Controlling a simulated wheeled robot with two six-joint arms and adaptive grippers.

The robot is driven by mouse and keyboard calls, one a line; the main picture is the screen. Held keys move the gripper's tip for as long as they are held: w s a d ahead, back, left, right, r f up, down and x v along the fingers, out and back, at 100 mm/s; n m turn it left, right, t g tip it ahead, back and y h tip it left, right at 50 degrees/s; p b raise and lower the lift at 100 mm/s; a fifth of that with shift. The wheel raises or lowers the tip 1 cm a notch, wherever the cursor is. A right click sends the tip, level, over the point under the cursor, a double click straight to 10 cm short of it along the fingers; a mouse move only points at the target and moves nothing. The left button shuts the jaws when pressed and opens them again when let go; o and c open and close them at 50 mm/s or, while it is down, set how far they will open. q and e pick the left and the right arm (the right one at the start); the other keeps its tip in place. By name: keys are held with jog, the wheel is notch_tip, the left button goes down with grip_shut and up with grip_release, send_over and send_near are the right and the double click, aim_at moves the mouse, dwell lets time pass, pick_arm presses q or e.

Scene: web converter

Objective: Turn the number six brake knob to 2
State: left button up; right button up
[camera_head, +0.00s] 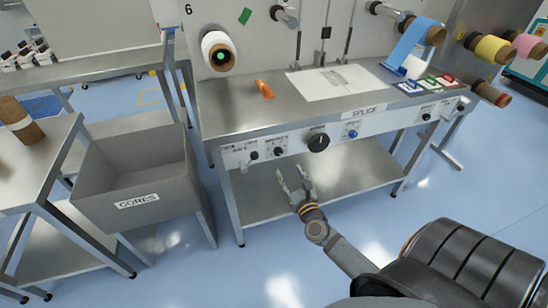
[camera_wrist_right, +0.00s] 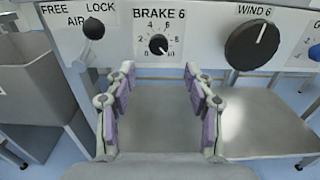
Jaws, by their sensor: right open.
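The number six brake knob (camera_wrist_right: 158,44) is a small black knob under the label BRAKE 6, on a white dial plate with a printed scale. Its pale pointer mark appears to face the lower right, near the 10. In the head view the brake knob (camera_head: 278,152) sits on the front panel of the steel bench. My right gripper (camera_head: 292,170) is open and empty, in front of and below the knob. In the right wrist view the right gripper (camera_wrist_right: 161,72) has its fingers on either side, below the dial, apart from the knob. My left gripper is not in view.
A FREE/LOCK air knob (camera_wrist_right: 94,28) is left of the brake dial. A large black WIND 6 knob (camera_wrist_right: 252,44) is to the right. A grey CORES bin (camera_head: 135,175) stands left of the bench. A steel lower shelf (camera_head: 330,180) lies beneath the panel.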

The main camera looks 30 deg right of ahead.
aim_at(279, 153)
jog(key=x, duration=0.9)
jog(key=shift+w+a, duration=0.1)
jog(key=shift+w, duration=0.15)
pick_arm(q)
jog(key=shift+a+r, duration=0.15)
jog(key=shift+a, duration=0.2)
pick_arm(e)
jog(key=shift+c, duration=0.3)
grip_shut()
